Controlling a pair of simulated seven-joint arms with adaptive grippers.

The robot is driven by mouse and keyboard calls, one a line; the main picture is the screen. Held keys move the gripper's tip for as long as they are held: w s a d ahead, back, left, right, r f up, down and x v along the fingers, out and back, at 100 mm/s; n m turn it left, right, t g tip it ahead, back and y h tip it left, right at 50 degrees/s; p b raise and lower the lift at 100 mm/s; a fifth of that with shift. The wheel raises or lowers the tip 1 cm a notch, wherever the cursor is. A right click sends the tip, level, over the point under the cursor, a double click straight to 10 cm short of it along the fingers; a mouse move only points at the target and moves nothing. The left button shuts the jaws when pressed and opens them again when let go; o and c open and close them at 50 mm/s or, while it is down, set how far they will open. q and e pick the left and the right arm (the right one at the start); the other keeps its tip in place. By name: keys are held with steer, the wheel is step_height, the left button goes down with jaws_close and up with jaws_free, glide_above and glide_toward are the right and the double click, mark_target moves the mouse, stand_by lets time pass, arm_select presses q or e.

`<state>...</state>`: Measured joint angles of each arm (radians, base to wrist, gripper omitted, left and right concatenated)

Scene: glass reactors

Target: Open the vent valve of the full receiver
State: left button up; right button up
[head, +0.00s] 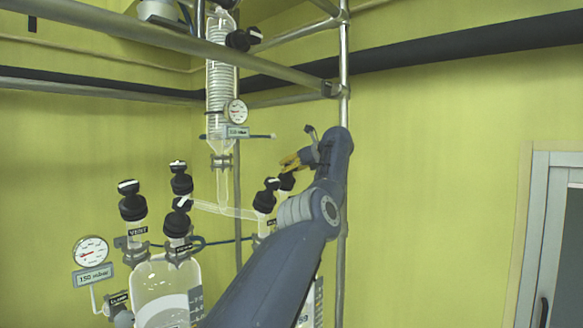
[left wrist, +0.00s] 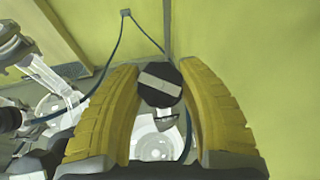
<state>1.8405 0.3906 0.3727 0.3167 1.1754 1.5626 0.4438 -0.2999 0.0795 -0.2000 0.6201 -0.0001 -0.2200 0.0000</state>
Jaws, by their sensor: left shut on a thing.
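My left gripper (head: 290,163) has yellow fingers and reaches down over the right receiver's valves. In the left wrist view the fingers (left wrist: 160,90) are closed around a black valve knob (left wrist: 159,98) with a pale bar (left wrist: 158,76) lying nearly crosswise. This knob (head: 287,180) shows just below the fingers in the head view. Its label is hidden. The right receiver (head: 318,305) is mostly behind my arm, so its fill is hidden. The left receiver (head: 163,278) is glass with a pale content and has a black knob (head: 132,205) above a VENT label (head: 138,231).
Other black knobs (head: 181,182) stand close around the glass tubing (head: 228,210). A gauge (head: 91,251) with a 150 mbar plate is at left. A coiled condenser (head: 220,85) hangs above. Metal rails (head: 343,90) frame the area.

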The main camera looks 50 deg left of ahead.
arm_select(q)
steer(key=o, duration=1.2)
steer(key=shift+r, duration=0.1)
steer(key=shift+o, duration=0.2)
steer(key=shift+d, duration=0.1)
steer(key=v, duration=1.2)
